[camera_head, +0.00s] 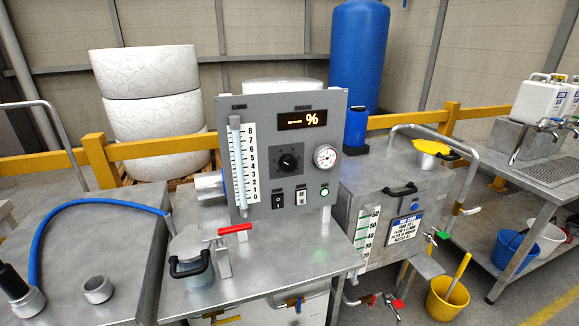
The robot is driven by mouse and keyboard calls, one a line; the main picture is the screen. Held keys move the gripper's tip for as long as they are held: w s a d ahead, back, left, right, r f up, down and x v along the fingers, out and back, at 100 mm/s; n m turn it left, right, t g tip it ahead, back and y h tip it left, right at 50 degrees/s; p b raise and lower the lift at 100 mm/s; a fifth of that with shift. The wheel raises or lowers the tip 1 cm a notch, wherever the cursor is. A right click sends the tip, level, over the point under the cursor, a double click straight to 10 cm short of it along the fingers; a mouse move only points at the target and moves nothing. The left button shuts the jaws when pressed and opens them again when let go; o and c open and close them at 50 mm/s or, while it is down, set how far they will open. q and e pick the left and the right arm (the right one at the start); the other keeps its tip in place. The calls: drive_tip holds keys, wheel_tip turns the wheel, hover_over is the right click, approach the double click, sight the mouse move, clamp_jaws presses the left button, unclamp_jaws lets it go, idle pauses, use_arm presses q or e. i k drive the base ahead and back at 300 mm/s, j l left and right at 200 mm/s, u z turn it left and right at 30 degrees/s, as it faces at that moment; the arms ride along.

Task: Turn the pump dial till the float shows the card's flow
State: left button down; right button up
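The pump dial (288,162) is a black round knob with a white mark, set in a dark square on the grey control panel (268,130). The clear flow tube (238,165) stands upright at the panel's left, beside a white scale (251,160) numbered 0 to 8. I cannot make out the float in it. A blue and white card (405,228) hangs on the front of the steel tank at right; its text is too small to read surely. Neither of my grippers shows, and nothing covers the dial.
An orange display (303,119) shows a percent sign; a gauge (325,156), switches and a lit green button (324,191) share the panel. A red-handled clamp (232,230) and lidded pot (190,262) stand before it. A blue hose (85,204) lies left.

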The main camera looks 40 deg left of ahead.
sight(288, 162)
drive_tip(key=u, duration=1.05)
